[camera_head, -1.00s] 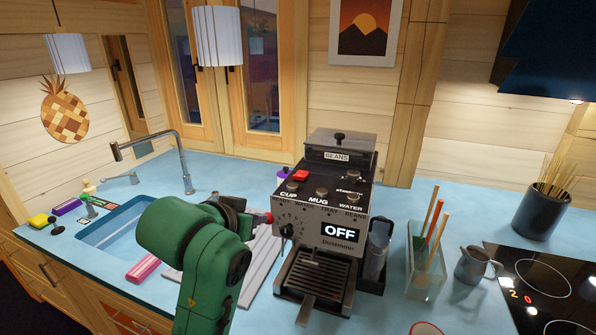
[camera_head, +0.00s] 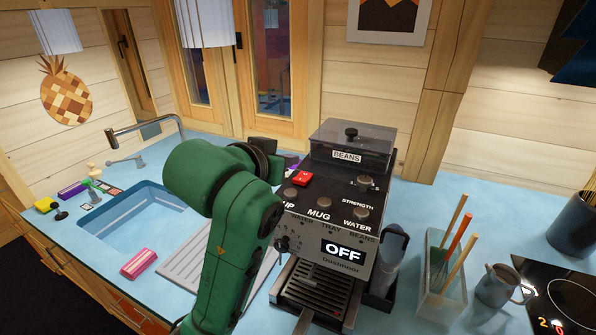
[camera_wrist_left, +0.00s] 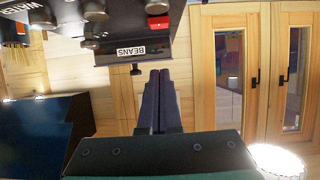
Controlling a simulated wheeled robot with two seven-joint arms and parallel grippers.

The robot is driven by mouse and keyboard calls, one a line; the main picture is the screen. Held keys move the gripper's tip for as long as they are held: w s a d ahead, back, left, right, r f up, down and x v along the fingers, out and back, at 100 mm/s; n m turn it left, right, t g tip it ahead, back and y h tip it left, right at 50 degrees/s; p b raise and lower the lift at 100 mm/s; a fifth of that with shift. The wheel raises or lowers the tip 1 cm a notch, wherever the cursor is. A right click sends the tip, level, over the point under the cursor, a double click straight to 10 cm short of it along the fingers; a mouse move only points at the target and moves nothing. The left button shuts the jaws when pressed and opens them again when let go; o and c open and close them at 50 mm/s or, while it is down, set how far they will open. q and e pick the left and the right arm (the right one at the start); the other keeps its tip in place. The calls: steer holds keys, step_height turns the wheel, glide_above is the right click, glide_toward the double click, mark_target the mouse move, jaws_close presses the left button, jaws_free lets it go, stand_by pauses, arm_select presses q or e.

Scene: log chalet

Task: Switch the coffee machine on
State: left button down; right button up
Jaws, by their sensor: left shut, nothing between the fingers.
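The coffee machine (camera_head: 330,210) stands on the blue counter, and its display (camera_head: 343,251) reads OFF. A red switch (camera_head: 302,179) sits on the left of its sloping top panel, above the knobs. The machine shows upside down in the wrist view, with the red switch (camera_wrist_left: 158,23) near the top edge. My left gripper (camera_wrist_left: 160,76) is shut and empty, its fingers pointing towards the machine and apart from the switch in that picture. In the head view my green left arm ends just left of the machine's top, the fingers mostly hidden. My right gripper is not in view.
A sink (camera_head: 130,215) with a tap lies to the left. A clear holder with utensils (camera_head: 440,280), a metal jug (camera_head: 498,287) and a hob (camera_head: 560,300) stand to the right. The bean hopper (camera_head: 351,146) rises at the machine's back.

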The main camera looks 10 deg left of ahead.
arm_select(q)
steer(key=p, duration=0.2)
glide_above(303, 177)
steer(key=s, duration=0.3)
steer(key=shift+w+a+f, duration=0.15)
steer(key=shift+a+f, duration=0.1)
steer(key=shift+f, duration=0.25)
steer(key=shift+w+a+f, duration=0.1)
steer(key=shift+a+f, duration=0.1)
steer(key=shift+f, duration=0.3)
steer(key=f, duration=0.1)
steer(key=s+f, duration=0.1)
steer(key=f, duration=0.1)
steer(key=shift+f+p, duration=0.3)
steer(key=shift+p, duration=0.1)
steer(key=shift+f, duration=0.2)
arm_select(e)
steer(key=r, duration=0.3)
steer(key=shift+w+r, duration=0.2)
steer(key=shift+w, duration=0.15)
